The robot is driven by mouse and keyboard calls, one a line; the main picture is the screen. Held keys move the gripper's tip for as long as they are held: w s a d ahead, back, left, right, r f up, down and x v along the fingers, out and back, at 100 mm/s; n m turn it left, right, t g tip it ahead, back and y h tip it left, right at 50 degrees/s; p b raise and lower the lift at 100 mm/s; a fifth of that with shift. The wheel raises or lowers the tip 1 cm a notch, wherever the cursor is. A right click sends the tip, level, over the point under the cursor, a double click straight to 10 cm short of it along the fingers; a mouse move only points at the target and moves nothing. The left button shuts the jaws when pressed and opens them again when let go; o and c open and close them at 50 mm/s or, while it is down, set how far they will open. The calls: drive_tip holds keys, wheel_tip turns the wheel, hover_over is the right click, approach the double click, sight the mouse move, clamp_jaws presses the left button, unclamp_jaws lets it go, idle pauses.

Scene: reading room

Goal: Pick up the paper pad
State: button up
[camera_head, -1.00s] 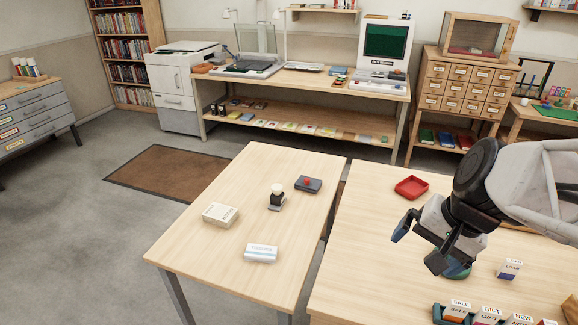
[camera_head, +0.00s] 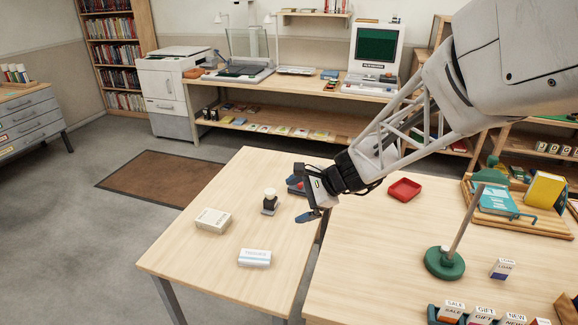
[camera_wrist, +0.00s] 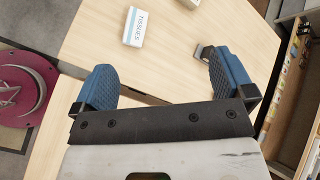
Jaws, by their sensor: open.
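A cream block with small print (camera_head: 213,220) lies on the left table; it looks like the paper pad, but the print is too small to read. My gripper (camera_head: 303,200) is open and empty above that table's right edge, to the right of the block and apart from it. Its blue fingers are spread wide in the wrist view (camera_wrist: 165,80), with nothing between them.
A red tray (camera_head: 404,189) sits right.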

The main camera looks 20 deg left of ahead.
drive_tip(key=w+a+f+m+y, duration=0.1)
drive_tip(key=w+a+f+m, duration=0.1)
drive_tip(key=a+f, duration=0.3)
drive_tip(key=w+a+f+m+y, duration=0.1)
drive_tip(key=w+a+f+m, duration=0.15)
drive_tip(key=a, duration=0.45)
drive_tip(key=m+t+y, duration=0.1)
drive_tip(key=m+y, duration=0.1)
drive_tip(key=m, duration=0.3)
approach(213, 217)
drive_tip(key=shift+a+r+n, duration=0.1)
drive_tip(key=shift+a+n, duration=0.15)
drive_tip(key=shift+a, duration=0.15)
drive_tip(key=shift+h, duration=0.3)
drive_tip(key=shift+x, duration=1.25)
drive_tip(key=shift+x, duration=2.55)
drive_tip(key=c, duration=0.9)
